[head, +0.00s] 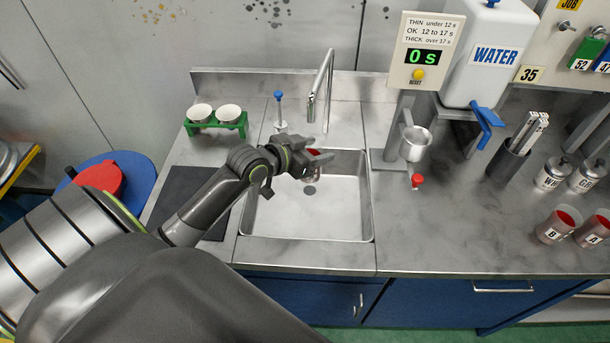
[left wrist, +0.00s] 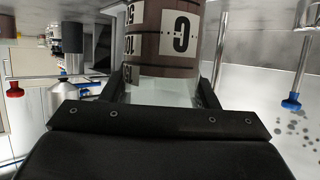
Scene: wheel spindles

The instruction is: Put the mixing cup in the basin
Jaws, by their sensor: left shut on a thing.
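The mixing cup (left wrist: 165,38) is between my left fingers in the left wrist view, with a brownish body, a white label with a C and a number scale. In the head view the cup (head: 313,173) shows only in part, with red at its top, behind my left gripper (head: 310,156). The gripper is shut on the cup and holds it over the back part of the steel basin (head: 346,215). I cannot tell whether the cup touches the basin floor. My right gripper is not in view.
A faucet (head: 329,80) and a blue-topped tap (head: 279,100) stand behind the basin. A green rack (head: 216,128) with two white cups is at the back left. A viscosity cup stand (head: 392,155) is right of the basin. Cups B (head: 553,228) and A (head: 593,232) stand far right.

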